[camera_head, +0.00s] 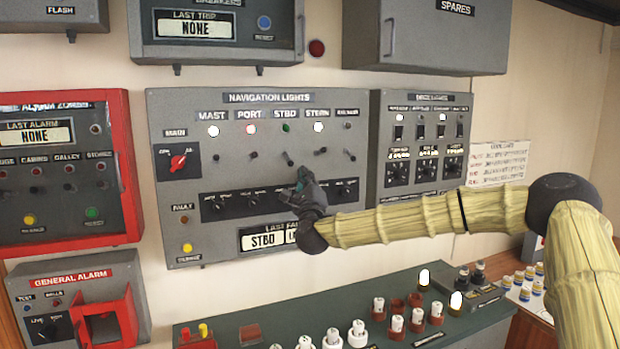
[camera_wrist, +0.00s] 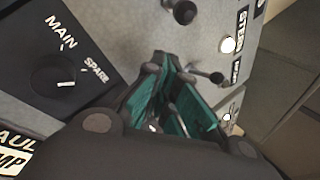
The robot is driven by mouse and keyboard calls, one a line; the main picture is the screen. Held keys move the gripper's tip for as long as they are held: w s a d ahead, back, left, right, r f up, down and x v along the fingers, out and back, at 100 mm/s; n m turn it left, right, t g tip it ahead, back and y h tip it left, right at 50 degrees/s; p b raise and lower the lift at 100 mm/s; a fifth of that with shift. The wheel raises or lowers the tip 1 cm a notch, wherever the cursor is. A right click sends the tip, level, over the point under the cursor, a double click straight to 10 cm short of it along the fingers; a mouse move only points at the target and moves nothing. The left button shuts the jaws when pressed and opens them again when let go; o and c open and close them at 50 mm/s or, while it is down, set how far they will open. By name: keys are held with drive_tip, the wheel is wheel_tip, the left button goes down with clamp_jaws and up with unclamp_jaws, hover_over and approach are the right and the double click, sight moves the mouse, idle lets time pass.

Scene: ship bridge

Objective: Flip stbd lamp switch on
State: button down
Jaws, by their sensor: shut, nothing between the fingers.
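The STBD lamp (camera_head: 286,128), dark green and unlit, is in the middle of the grey navigation lights panel (camera_head: 180,115) in the head view. Below it is the STBD toggle switch (camera_head: 288,157), a small dark lever that appears to point down. My gripper (camera_head: 298,177) is shut and empty, in front of the panel just below and slightly right of that lever. I cannot tell whether they touch. In the wrist view my teal finger pads (camera_wrist: 170,108) are close together near the panel; I cannot pick out the STBD lever there.
The MAST lamp (camera_head: 213,131), PORT lamp (camera_head: 250,129) and STERN lamp (camera_head: 318,127) are bright. Neighbouring levers include the PORT switch (camera_head: 252,156) and STERN switch (camera_head: 321,152). Selector knobs sit below. A console (camera_head: 270,305) with several bulbs lies beneath.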

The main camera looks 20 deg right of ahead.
sight(288, 160)
drive_tip(key=shift+s+a+r+p, duration=0.4)
drive_tip(key=shift+a+r, duration=0.15)
drive_tip(key=shift+a, duration=0.15)
drive_tip(key=shift+s+a+r, duration=0.1)
drive_tip(key=shift+a, duration=0.25)
drive_tip(key=shift+a, duration=0.15)
